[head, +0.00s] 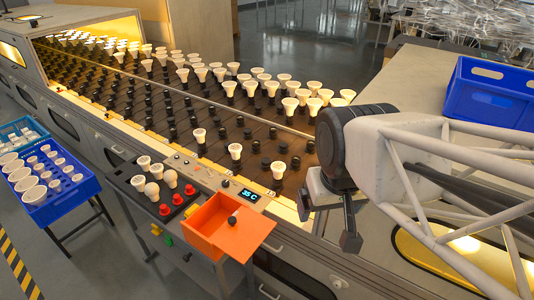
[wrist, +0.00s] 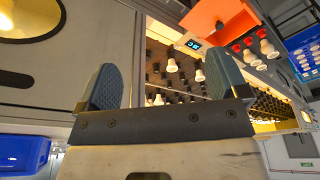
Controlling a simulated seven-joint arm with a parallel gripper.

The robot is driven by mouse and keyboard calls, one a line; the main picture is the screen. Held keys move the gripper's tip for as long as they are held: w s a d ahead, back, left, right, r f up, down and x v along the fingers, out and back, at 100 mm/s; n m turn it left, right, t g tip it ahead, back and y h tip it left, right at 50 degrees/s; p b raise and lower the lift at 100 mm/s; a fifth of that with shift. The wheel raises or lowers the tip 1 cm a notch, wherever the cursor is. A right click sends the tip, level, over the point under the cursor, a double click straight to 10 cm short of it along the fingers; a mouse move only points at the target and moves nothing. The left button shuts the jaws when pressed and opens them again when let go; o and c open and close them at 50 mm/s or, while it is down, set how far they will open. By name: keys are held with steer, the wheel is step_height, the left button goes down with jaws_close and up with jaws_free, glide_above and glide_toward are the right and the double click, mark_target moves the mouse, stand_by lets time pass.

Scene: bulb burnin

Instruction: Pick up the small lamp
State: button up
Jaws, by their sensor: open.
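Several white lamps are in view, and I cannot tell which one is the small lamp. Small ones stand in the blue tray (head: 84,196) at the left, beside larger lamps (head: 34,194). Several more lamps (head: 152,190) stand on the black panel (head: 125,172) at the front. Many lamps stand in sockets on the rack, one nearest me (head: 278,169). My gripper (head: 328,222) is at the rack's right front edge, apart from every lamp. In the wrist view my gripper (wrist: 160,62) is open with nothing between its fingers.
An orange bin (head: 212,231) sits at the front beside red buttons (head: 178,199) and a lit display (head: 250,195). A teal crate (head: 22,131) is behind the blue tray. A blue crate (head: 490,95) stands on the right counter. The rack's rails and frame edge lie beside my gripper.

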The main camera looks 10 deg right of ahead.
steer(key=n+g, duration=0.3)
steer(key=n, duration=1.3)
glide_above(277, 166)
step_height(277, 166, down, 25)
steer(key=shift+s+d+r, duration=0.1)
steer(key=shift+d, duration=0.05)
steer(key=shift+f, duration=0.35)
steer(key=shift+f, duration=1.3)
steer(key=shift+f, duration=0.1)
